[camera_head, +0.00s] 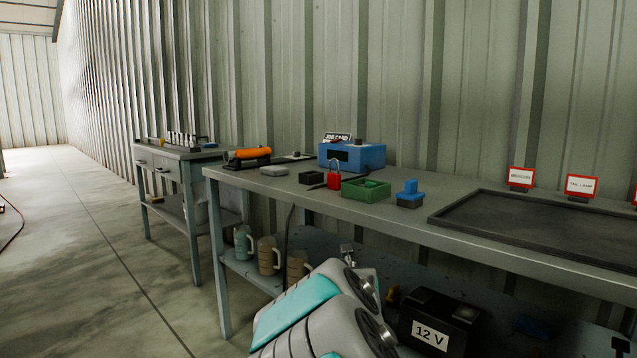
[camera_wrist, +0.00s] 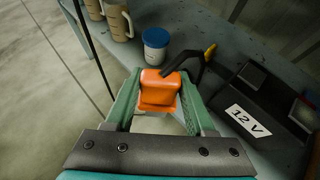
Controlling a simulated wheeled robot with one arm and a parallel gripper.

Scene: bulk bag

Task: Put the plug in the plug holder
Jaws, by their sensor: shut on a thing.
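My gripper (camera_wrist: 160,98) is shut on an orange block-shaped piece, which I take to be the plug (camera_wrist: 158,88). The plug sits between the two green fingers in the wrist view, in front of the lower shelf. A black curved part shows just beyond it; I cannot tell if it is joined to the plug. In the head view my arm is low in front of the bench, and the plug is not visible. No part is clearly marked as the plug holder. Small candidates on the bench are a black open box (camera_head: 311,178) and a green tray (camera_head: 366,190).
The bench top (camera_head: 400,218) also holds a red padlock (camera_head: 334,180), a blue box (camera_head: 352,156), a blue piece on a dark base (camera_head: 410,195) and a dark tray (camera_head: 540,230). The lower shelf holds mugs, a blue-lidded tub (camera_wrist: 156,45) and a 12 V battery (camera_head: 438,322).

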